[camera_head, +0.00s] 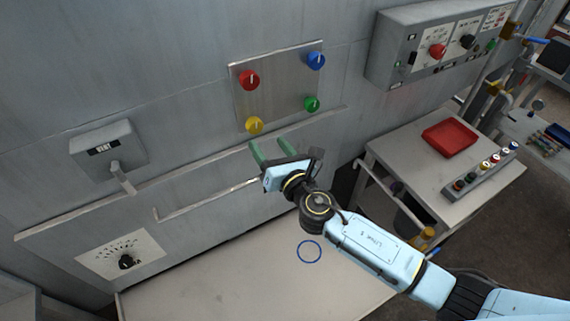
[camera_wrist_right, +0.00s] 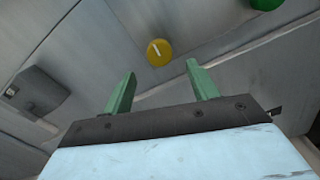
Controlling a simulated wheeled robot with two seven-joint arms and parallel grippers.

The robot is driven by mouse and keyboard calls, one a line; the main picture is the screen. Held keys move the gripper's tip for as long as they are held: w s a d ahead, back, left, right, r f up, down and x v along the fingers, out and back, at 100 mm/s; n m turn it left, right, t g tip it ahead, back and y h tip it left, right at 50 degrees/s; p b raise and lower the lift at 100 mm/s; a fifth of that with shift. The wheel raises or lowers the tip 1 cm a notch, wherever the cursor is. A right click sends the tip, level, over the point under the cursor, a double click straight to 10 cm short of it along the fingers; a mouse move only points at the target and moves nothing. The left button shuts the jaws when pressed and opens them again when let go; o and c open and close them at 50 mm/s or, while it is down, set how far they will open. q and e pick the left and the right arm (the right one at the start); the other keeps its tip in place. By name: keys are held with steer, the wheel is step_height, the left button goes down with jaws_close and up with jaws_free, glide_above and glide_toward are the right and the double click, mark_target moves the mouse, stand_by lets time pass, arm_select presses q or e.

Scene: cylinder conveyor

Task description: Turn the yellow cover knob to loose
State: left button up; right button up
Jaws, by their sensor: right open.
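The yellow knob (camera_head: 254,125) sits at the lower left corner of a metal plate (camera_head: 278,88) on the grey machine wall, with a white pointer line on its face. In the right wrist view the yellow knob (camera_wrist_right: 159,52) shows beyond the fingertips, roughly between them, with the line slanting. My right gripper (camera_head: 269,146) is open, its green fingers just below the yellow knob and apart from it. In the right wrist view the open fingers (camera_wrist_right: 161,72) hold nothing. My left gripper is not in view.
A red knob (camera_head: 249,80), a blue knob (camera_head: 316,61) and a green knob (camera_head: 311,104) share the plate. A rail (camera_head: 190,172) runs along the wall below. A control box (camera_head: 440,45) is at upper right. A side table (camera_head: 400,150) carries a red tray (camera_head: 449,138).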

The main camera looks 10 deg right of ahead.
steer(key=v, duration=0.7)
steer(key=shift+s, duration=0.4)
steer(key=shift+d, duration=0.1)
